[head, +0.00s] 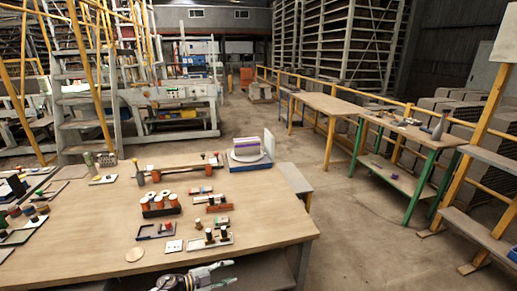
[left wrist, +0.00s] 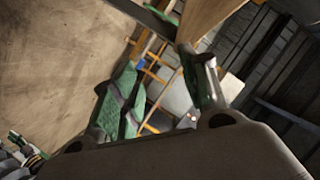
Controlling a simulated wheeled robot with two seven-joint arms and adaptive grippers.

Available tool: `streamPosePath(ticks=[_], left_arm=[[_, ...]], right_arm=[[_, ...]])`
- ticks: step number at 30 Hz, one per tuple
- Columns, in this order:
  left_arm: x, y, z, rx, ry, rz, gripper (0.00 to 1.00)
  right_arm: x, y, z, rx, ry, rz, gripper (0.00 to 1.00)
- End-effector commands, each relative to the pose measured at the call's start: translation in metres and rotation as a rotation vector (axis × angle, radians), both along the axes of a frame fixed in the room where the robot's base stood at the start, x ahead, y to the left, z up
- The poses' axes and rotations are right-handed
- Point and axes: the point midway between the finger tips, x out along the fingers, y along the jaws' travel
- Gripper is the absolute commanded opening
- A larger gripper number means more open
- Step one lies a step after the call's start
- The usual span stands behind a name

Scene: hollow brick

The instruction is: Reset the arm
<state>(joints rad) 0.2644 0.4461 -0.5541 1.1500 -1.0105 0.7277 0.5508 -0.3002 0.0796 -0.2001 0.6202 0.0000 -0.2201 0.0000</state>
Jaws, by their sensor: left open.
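My left gripper (head: 228,273) shows at the bottom of the head view, by the front edge of the wooden table (head: 100,258). Its two fingers are apart with nothing between them. In the left wrist view the open left gripper (left wrist: 158,62) has green pads on its fingers, and only distant background shows between them. The gripper touches no object that I can see. Most of the left arm is out of view. My right gripper is in neither view.
A green-legged bench (head: 412,135) stands to the right. Open floor (head: 350,235) lies between.

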Motion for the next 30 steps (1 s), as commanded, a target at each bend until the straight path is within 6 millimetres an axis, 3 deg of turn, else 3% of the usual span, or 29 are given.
streamPosePath(ticks=[1,8,14,23,30], left_arm=[[-0.003,0.007,-0.019,-0.024,0.033,0.068,0.44],[-0.024,0.05,-0.103,-0.074,0.18,0.388,0.44],[-0.064,0.084,-0.174,-0.066,0.322,0.606,0.44],[-0.149,0.122,-0.266,-0.011,0.539,0.861,0.44],[-0.233,0.141,-0.326,0.051,0.721,1.02,0.44]], right_arm=[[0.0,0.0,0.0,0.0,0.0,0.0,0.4],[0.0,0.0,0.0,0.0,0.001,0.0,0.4],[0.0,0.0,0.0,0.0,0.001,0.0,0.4],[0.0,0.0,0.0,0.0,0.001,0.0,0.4],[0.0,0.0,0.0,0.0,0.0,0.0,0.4]])
